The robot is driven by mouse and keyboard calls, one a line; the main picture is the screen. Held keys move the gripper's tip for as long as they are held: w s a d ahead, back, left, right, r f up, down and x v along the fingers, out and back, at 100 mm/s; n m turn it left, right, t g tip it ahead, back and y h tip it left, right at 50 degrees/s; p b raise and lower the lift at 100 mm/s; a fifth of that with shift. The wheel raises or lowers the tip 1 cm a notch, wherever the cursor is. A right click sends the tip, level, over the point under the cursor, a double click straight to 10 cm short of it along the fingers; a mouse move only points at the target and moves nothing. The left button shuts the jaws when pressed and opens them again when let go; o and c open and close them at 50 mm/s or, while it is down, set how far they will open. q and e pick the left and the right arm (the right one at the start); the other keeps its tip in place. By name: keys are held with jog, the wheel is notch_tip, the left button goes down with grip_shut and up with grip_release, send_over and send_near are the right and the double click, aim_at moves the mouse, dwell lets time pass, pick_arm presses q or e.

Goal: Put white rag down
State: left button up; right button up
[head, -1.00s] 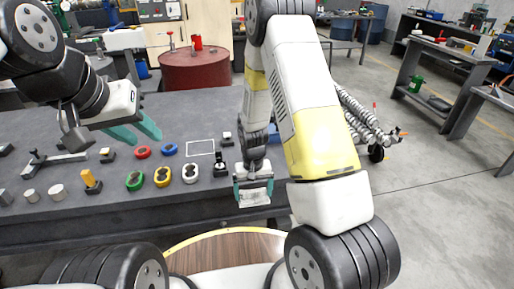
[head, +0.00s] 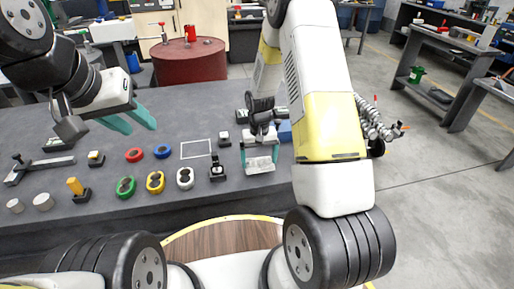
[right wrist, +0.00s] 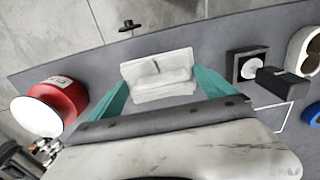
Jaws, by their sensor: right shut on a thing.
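The white rag (head: 261,164) is a small folded white cloth. In the head view it is between the teal fingertips of my right gripper (head: 260,158), over the front part of the grey table (head: 110,185). In the right wrist view the rag (right wrist: 160,74) spans the gap between the fingers (right wrist: 160,92), and my right gripper is shut on it. I cannot tell whether the rag touches the tabletop. My left gripper (head: 130,119) is open and empty, above the left part of the table.
A white square outline (head: 196,149) lies left of my right gripper. Red (head: 135,155), blue (head: 162,151), green (head: 126,187), yellow (head: 155,182) and white (head: 185,178) rings stand nearby. In the right wrist view, a red cylinder (right wrist: 62,98) is at the left.

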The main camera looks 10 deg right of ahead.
aim_at(264, 164)
jog(key=shift+w+d+f, duration=0.1)
jog(key=shift+w+d, duration=0.15)
jog(key=shift+d, duration=0.25)
jog(key=shift+w+d, duration=0.2)
jog(key=shift+d, duration=0.25)
jog(key=shift+w+d+f, duration=0.1)
jog(key=shift+d+f, duration=0.05)
jog(key=shift+f, duration=0.75)
jog(key=shift+d+f, duration=0.1)
jog(key=shift+f, duration=0.75)
jog(key=shift+f, duration=0.1)
jog(key=o, duration=1.1)
